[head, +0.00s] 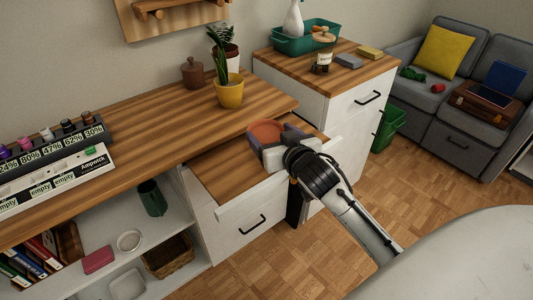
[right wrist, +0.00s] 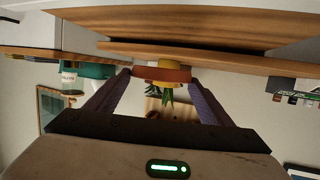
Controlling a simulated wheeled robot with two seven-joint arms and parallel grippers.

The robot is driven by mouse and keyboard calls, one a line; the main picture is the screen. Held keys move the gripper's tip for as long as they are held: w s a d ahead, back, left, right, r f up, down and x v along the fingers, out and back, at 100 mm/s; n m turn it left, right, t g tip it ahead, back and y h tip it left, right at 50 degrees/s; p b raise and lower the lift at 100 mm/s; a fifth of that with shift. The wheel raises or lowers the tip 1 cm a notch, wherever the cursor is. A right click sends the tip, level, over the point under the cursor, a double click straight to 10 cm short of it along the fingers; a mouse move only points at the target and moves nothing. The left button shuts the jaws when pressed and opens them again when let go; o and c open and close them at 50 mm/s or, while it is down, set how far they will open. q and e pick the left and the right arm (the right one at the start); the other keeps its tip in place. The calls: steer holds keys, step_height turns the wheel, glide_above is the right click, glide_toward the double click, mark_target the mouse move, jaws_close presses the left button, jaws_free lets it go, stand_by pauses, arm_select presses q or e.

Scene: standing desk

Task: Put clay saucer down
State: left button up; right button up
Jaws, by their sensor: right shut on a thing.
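The clay saucer (head: 265,132) is a round, reddish-brown dish. My right gripper (head: 274,141) is shut on it, with its purple-grey fingers at the saucer's sides. In the right wrist view, which looks upside down, the saucer (right wrist: 146,74) shows edge-on between the two fingertips and looks about level. In the head view it appears over the far end of the open drawer (head: 222,190). I cannot tell the gap beneath it, and the gripper hides part of it. My left gripper is not in view.
A yellow pot with a plant (head: 229,94) and a brown lidded jar (head: 192,73) stand on the wooden desk (head: 130,150). A taller cabinet (head: 345,105) with a teal tray (head: 300,45) stands behind the gripper. The near part of the drawer is bare.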

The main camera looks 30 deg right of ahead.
step_height(320, 180, down, 7)
steer(key=shift+b, duration=0.65)
steer(key=o, duration=1.2)
steer(key=shift+o, duration=0.2)
steer(key=v, duration=1.2)
steer(key=s+a+f+n+g+y, duration=0.2)
steer(key=s+a+f, duration=0.5)
steer(key=f, duration=0.4)
steer(key=s+a+f+n+g+y, duration=0.2)
steer(key=s+a+f+g+y, duration=0.1)
steer(key=s+a+f, duration=0.5)
step_height(320, 180, down, 3)
steer(key=shift+a+n+g+y+p, duration=0.3)
steer(key=shift+a+n+y+p, duration=0.15)
steer(key=shift+a, duration=0.4)
